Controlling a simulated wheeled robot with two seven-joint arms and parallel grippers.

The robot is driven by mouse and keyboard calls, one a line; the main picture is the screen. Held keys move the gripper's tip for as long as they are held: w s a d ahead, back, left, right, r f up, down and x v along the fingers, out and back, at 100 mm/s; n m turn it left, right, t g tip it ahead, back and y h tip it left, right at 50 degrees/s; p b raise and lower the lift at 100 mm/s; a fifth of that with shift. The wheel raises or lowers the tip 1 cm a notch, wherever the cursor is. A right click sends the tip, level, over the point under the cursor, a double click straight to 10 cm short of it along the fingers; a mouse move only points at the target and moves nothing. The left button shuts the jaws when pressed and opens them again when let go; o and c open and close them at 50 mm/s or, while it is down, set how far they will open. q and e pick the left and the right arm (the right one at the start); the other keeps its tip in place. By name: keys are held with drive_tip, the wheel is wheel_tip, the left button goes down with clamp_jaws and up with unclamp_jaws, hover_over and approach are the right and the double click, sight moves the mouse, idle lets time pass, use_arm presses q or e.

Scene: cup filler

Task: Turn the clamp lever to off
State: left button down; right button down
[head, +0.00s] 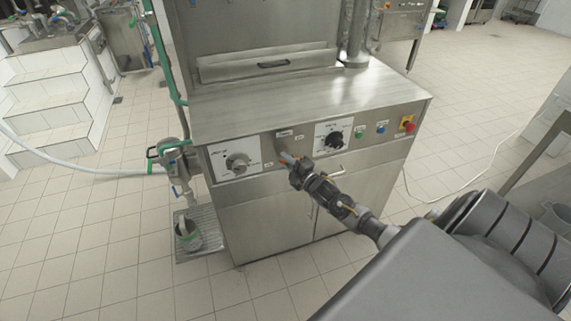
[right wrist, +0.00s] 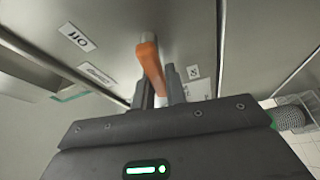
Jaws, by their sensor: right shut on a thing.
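The clamp lever is an orange handle (right wrist: 151,62) on the steel front panel of the machine. In the right wrist view it stands between the "Off" label (right wrist: 77,37) on its left and the "On" label (right wrist: 193,71) on its right, with the label reading "Clamp" (right wrist: 97,74) at lower left. My right gripper (right wrist: 159,86) is shut on the lever, one dark finger on each side. In the head view my right gripper (head: 290,163) is at the panel, hiding most of the lever. My left gripper is not in view.
The panel also carries a left dial (head: 238,164), a right black knob (head: 334,138), a green button (head: 360,133), a blue button (head: 381,129) and a red emergency stop (head: 408,124). A filling outlet with a drip tray (head: 207,217) is at the left. The tiled floor in front is clear.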

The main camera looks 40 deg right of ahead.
drive_tip(key=m, duration=0.2)
drive_tip(key=m+t+b, duration=0.1)
drive_tip(key=shift+d+r+m+h, duration=0.15)
drive_tip(key=shift+r+m+h, duration=0.15)
drive_tip(key=shift+r+m, duration=0.1)
drive_tip(key=m, duration=0.2)
drive_tip(key=m+t+h+b, duration=0.1)
drive_tip(key=m, duration=0.1)
drive_tip(key=d+r+m+h, duration=0.1)
drive_tip(key=shift+s+r+m+t+b, duration=0.1)
drive_tip(key=shift+s+m+t+b, duration=0.2)
drive_tip(key=shift+m+t, duration=0.1)
drive_tip(key=m, duration=0.1)
drive_tip(key=m+h, duration=0.2)
drive_tip(key=shift+d+r+m, duration=0.25)
drive_tip(key=shift+d+m, duration=0.05)
drive_tip(key=shift+d, duration=0.05)
drive_tip(key=m+h, duration=0.1)
drive_tip(key=m, duration=0.1)
drive_tip(key=m+h, duration=0.1)
drive_tip(key=m, duration=0.1)
drive_tip(key=shift+s+d+r+b, duration=0.15)
drive_tip(key=shift+s+d+b, duration=0.05)
drive_tip(key=shift+d+b, duration=0.2)
drive_tip(key=shift+s+d+m+h, duration=0.1)
drive_tip(key=shift+d+m+h, duration=0.15)
drive_tip(key=shift+m+h, duration=0.7)
drive_tip(key=shift+m, duration=0.65)
drive_tip(key=shift+d+g, duration=0.1)
drive_tip(key=shift+g, duration=0.2)
